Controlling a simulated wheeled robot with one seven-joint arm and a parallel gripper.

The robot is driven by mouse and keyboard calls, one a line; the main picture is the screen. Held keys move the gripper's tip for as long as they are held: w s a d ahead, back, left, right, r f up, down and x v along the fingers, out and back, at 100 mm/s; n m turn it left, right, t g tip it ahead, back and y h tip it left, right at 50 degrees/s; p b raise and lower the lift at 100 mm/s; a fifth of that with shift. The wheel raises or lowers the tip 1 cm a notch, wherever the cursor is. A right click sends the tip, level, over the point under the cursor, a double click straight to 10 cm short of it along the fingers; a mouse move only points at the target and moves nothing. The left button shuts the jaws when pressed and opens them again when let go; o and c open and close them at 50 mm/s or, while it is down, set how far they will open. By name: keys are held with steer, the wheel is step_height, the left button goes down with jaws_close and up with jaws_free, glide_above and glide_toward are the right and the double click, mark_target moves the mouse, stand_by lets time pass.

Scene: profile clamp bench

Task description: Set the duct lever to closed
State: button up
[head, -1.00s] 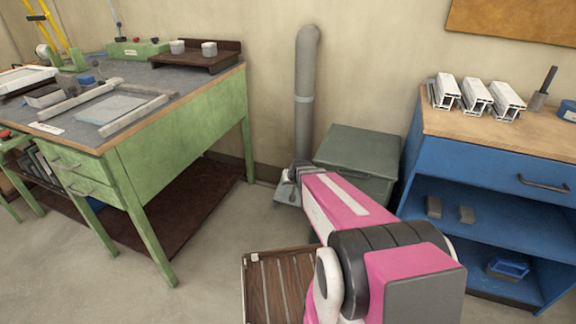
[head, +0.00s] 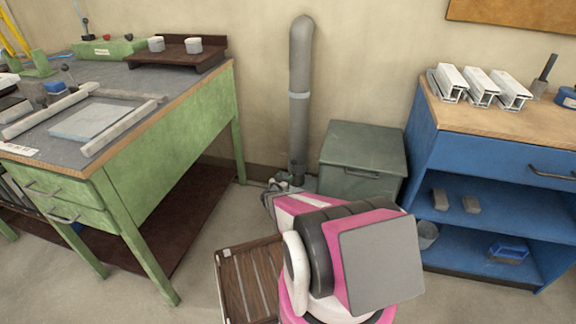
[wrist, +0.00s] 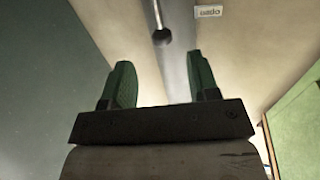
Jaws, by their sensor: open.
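The grey duct (head: 300,90) stands upright against the wall in the head view, and it shows as a grey strip (wrist: 175,75) in the wrist view. A thin rod with a dark round end, seemingly the duct lever (wrist: 161,36), shows at the top of the wrist view. My gripper (wrist: 160,78) is open and empty, its two green fingertips apart. The lever's end lies beyond the fingertips, roughly in line with the gap between them. In the head view my arm reaches to the duct's lower part and hides most of the gripper. A small white label (wrist: 208,11) is right of the lever, its text unclear.
A green-grey cabinet (head: 362,160) stands right of the duct, and fills the left of the wrist view (wrist: 40,80). A green workbench (head: 175,125) is on the left and a blue bench (head: 480,150) on the right. A slatted wooden piece (head: 250,280) is low in front.

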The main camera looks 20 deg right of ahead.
steer(key=x, duration=1)
steer(key=shift+w+d, duration=0.25)
steer(key=shift+d, duration=0.05)
steer(key=shift+c, duration=0.3)
jaws_close()
